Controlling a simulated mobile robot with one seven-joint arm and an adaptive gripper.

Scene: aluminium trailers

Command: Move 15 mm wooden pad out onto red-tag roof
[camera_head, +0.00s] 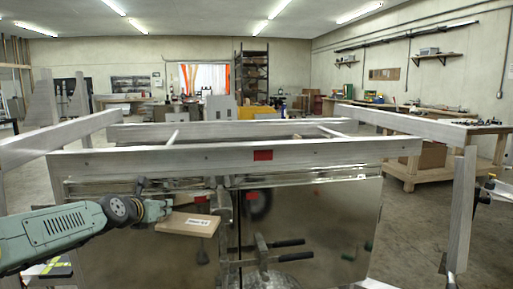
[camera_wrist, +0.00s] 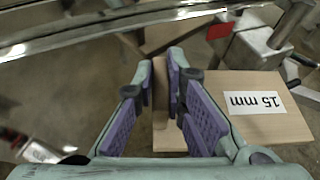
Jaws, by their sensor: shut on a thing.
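The wooden pad (camera_head: 187,225) is a pale flat block with a white label on its top. In the wrist view the label on the pad (camera_wrist: 290,128) reads "15 mm", upside down. My gripper (camera_head: 160,209) comes in from the left and is shut on the pad's left part. In the wrist view my gripper's purple-padded fingers (camera_wrist: 165,78) stand either side of a narrow wooden strip at the pad's left; the right finger hides where they join. A red tag (camera_head: 263,155) is on the front metal beam above the pad, and another red tag (camera_head: 252,196) sits lower, near the doors.
The front beam (camera_head: 180,160) of an aluminium frame crosses above my gripper. Shiny metal doors (camera_head: 310,225) with a latch post (camera_head: 224,205) and black-gripped handles (camera_head: 290,243) stand close right of the pad. A wooden workbench (camera_head: 420,155) is at the right.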

